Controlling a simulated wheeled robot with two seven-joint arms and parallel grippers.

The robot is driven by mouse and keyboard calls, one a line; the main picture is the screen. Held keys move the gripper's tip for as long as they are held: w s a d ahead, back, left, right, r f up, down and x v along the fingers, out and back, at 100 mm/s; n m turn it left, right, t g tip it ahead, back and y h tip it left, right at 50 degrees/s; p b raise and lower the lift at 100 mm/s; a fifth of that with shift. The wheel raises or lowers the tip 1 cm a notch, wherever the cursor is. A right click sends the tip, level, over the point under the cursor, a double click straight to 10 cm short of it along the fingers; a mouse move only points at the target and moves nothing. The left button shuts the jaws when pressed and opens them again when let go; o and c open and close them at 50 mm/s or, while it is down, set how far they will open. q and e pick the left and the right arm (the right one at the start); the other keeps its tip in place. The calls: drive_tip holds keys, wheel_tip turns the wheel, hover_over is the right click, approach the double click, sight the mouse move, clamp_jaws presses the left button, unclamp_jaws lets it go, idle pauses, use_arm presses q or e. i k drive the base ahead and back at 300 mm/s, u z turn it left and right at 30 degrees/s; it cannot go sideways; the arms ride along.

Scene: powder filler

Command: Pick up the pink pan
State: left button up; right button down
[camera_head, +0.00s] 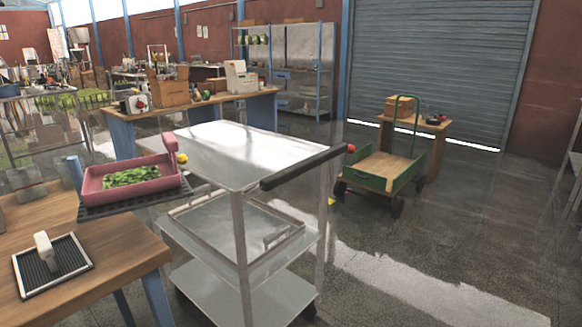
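The pink pan (95,190) is at the left of the head view. It is a shallow rectangular tray holding green leafy pieces (130,177). A pink upright part, like a handle, rises at its far right corner. The pan rests on a dark slatted surface (140,203) beside the metal cart. Neither of my grippers shows in this view.
A metal cart (240,150) with shelves and a black handle (300,168) stands in the middle. A wooden table (120,262) at front left bears a black ribbed plate (28,272) with a white handle. A green wagon (408,176) stands behind right. Floor at right is clear.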

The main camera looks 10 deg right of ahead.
sight(103, 184)
drive_tip(key=z, duration=1.1)
drive_tip(key=i, duration=1.6)
drive_tip(key=u, duration=2.7)
drive_tip(key=k, duration=0.3)
drive_tip(key=z, duration=1.1)
drive_tip(key=i, duration=0.75)
drive_tip(key=u, duration=0.45)
